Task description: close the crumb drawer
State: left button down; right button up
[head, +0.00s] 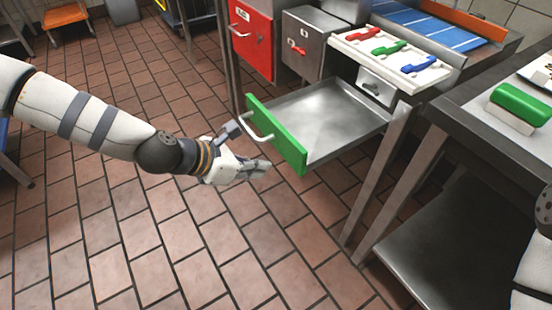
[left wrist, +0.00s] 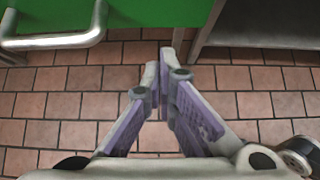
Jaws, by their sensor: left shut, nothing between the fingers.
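The crumb drawer stands pulled out, with an empty steel tray (head: 335,115), a green front (head: 282,138) and a pale bar handle (head: 257,132). In the left wrist view, the green front (left wrist: 160,12) and its handle (left wrist: 55,41) are at the top left. My left gripper (head: 262,170) is just outside the front, low and near the handle. Its fingers (left wrist: 165,62) are shut and empty, their tips short of the front in the left wrist view. I cannot tell whether any part of the gripper touches the handle. My right gripper is out of view.
Above the drawer is a white panel with red, green and blue handles (head: 388,48). A red box (head: 251,37) and a grey box (head: 305,45) are behind. A steel table (head: 475,125) with a green-topped block (head: 519,104) stands at right. Tiled floor is clear at front left.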

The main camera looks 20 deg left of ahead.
pick_arm(q)
jog(key=w+d, duration=0.2)
jog(key=w, duration=0.1)
jog(key=shift+w+d, duration=0.15)
jog(key=shift+d, duration=0.15)
